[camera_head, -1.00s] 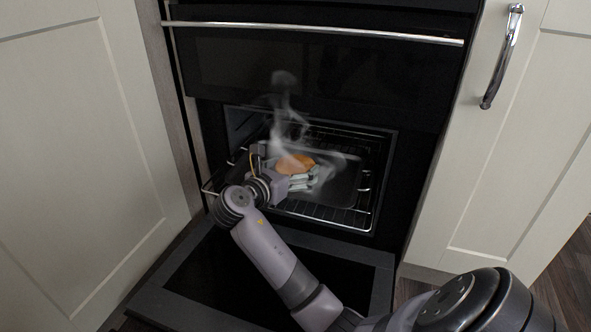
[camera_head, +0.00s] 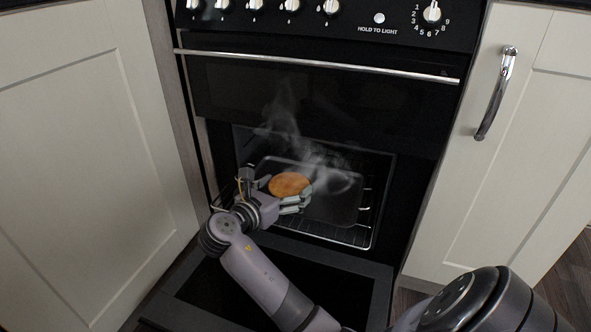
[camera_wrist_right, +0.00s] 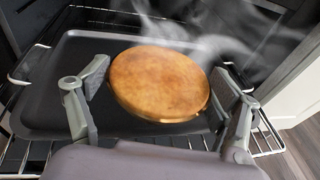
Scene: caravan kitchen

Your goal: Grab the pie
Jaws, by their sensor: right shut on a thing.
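The pie (camera_head: 290,184) is round and golden brown, with steam rising around it. It is at the open oven, over the left part of a dark baking tray (camera_head: 335,205). My right gripper (camera_head: 283,193) is shut on the pie, with fingers on either side of it. In the right wrist view the pie (camera_wrist_right: 160,83) sits between the two grey fingers (camera_wrist_right: 158,105), tilted, and appears raised above the tray (camera_wrist_right: 50,110). The pie's near underside is partly hidden. My left gripper is not in view.
The oven door (camera_head: 262,285) is folded down under my right arm. A wire rack (camera_head: 345,234) bears the tray. White cupboards stand on the left (camera_head: 85,150) and right (camera_head: 500,190). The oven handle bar (camera_head: 320,66) crosses above the opening.

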